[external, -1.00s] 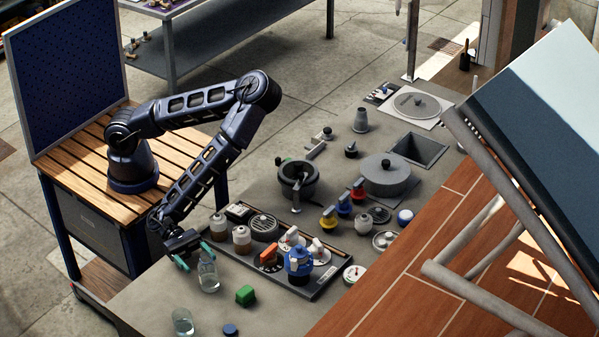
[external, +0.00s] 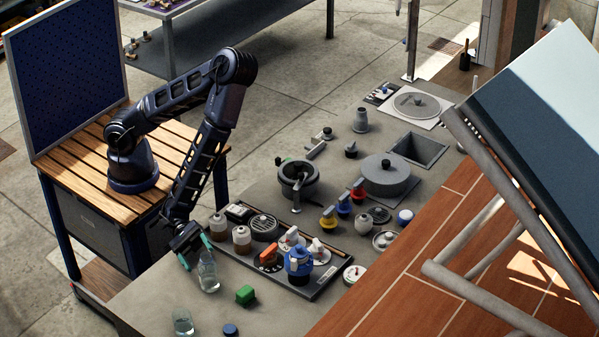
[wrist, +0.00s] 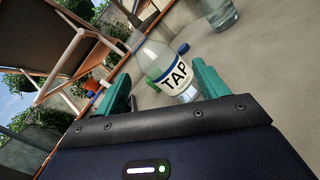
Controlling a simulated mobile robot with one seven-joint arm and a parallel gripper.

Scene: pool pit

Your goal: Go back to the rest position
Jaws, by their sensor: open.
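My gripper (external: 194,248) has green fingers and is open, at the left front of the grey counter (external: 140,300). A clear bottle (external: 208,277) stands upright on the counter just in front of it. In the wrist view the bottle, labelled TAP (wrist: 174,75), shows beyond and between my spread fingers (wrist: 160,90). The fingers are not closed on it. In the external view one finger overlaps the bottle's neck, so I cannot tell whether they touch.
A dark tray (external: 313,293) with jars and valves is to the right. A grey mortar (external: 298,183) and a lidded pot (external: 387,178) stand farther back.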

